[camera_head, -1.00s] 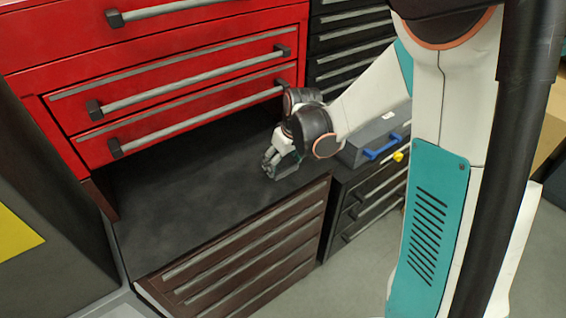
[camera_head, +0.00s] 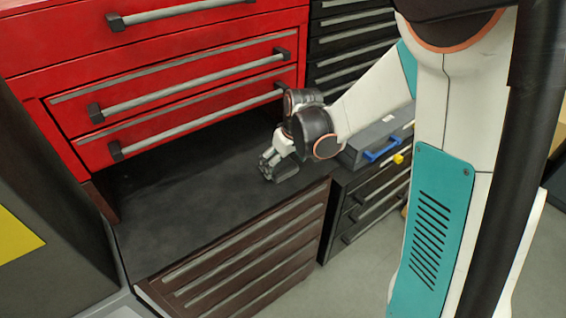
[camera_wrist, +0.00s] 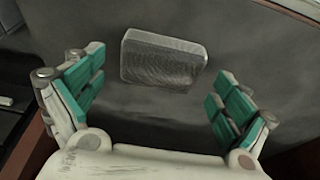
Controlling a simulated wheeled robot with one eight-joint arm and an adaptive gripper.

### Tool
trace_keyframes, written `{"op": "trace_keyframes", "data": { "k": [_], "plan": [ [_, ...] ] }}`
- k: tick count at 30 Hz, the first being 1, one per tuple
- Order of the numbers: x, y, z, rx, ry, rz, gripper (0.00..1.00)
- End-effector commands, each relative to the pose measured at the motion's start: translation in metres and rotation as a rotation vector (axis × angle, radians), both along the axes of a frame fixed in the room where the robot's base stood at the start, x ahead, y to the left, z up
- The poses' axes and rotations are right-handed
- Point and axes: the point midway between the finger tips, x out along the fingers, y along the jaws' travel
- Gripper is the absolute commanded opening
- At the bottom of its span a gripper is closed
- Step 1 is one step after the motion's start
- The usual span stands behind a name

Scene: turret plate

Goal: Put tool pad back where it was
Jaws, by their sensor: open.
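The tool pad (camera_wrist: 163,61) is a small grey block with a ribbed face and rounded corners. In the wrist view it lies on the dark worktop, beyond and between my fingers, with a gap on each side. In the head view the tool pad (camera_head: 287,171) is a small dark shape beside my fingers, partly hidden by them. My gripper (camera_head: 268,168) is open, low over the right end of the worktop; its teal finger pads show in the wrist view (camera_wrist: 157,80). Whether it touches the tool pad is unclear.
The dark worktop (camera_head: 185,200) is clear to the left. Red drawers (camera_head: 190,75) with bar handles overhang its back. Brown slatted drawers (camera_head: 245,255) are below its front. A grey box with a blue handle (camera_head: 378,153) stands to the right, near my arm.

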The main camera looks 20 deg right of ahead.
Motion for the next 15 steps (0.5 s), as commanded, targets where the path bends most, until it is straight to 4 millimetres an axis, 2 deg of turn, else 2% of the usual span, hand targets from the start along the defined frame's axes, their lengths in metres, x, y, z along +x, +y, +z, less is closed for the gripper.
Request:
{"op": "trace_keyframes", "data": {
  "k": [9,15],
  "plan": [
    [-0.019,-0.006,0.064,0.000,0.000,-0.001,0.94],
    [-0.028,-0.009,0.095,0.000,0.000,-0.001,0.94]
  ]
}}
